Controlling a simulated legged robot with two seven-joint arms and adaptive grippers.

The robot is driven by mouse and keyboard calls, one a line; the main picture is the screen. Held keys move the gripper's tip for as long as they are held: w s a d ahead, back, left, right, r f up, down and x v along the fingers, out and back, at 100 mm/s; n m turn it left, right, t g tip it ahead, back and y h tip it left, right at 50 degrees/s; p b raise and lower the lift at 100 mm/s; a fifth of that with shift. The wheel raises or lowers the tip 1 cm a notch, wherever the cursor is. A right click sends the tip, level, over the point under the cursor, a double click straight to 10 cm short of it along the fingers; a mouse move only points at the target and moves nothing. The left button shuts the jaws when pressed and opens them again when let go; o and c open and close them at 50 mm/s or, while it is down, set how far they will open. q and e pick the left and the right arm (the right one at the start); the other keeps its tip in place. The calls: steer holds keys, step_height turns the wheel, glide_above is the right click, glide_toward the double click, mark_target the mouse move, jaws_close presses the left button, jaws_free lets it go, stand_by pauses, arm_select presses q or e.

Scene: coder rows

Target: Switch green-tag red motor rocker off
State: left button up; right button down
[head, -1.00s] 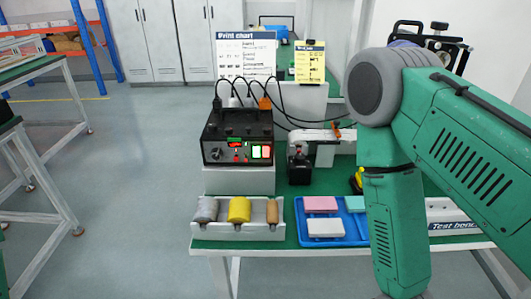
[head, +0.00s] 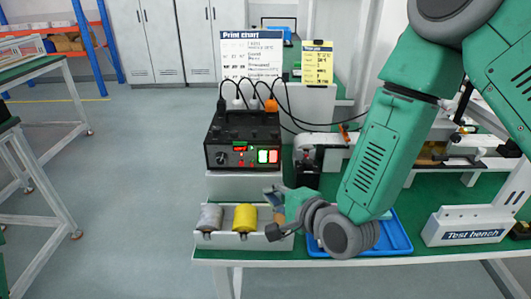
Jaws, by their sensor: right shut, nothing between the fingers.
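A black box with a control panel (head: 218,137) stands on a white block at the middle of the table. My right gripper (head: 271,193) is shut and empty. In the picture its tip is below the box's right part, over the spool tray (head: 221,243), apart from the switches. My left gripper is not in view.
A grey spool (head: 208,217) and a yellow spool (head: 245,217) sit in the tray; a brown one is partly hidden by my gripper. A blue tray (head: 397,237) lies behind my arm. A Test bench block (head: 471,236) stands right. Black cables loop above the box.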

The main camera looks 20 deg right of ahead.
mark_target(273, 157)
steer(key=shift+d+r, duration=0.2)
steer(key=shift+d, duration=0.3)
steer(key=shift+w+d+r, duration=0.1)
steer(key=shift+w+d, duration=0.2)
steer(key=shift+w, duration=0.15)
steer(key=w, duration=0.2)
steer(key=w+r, duration=0.1)
steer(key=w, duration=0.1)
steer(key=w+d, duration=0.1)
steer(key=w, duration=0.1)
steer(key=shift+w+r, duration=0.15)
steer(key=shift+w, duration=0.2)
steer(key=shift+w+d, duration=0.25)
steer(key=shift+d, duration=0.2)
steer(key=shift+a, duration=0.55)
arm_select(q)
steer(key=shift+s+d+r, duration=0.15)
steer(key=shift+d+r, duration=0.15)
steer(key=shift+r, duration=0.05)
arm_select(e)
steer(key=shift+d, duration=0.45)
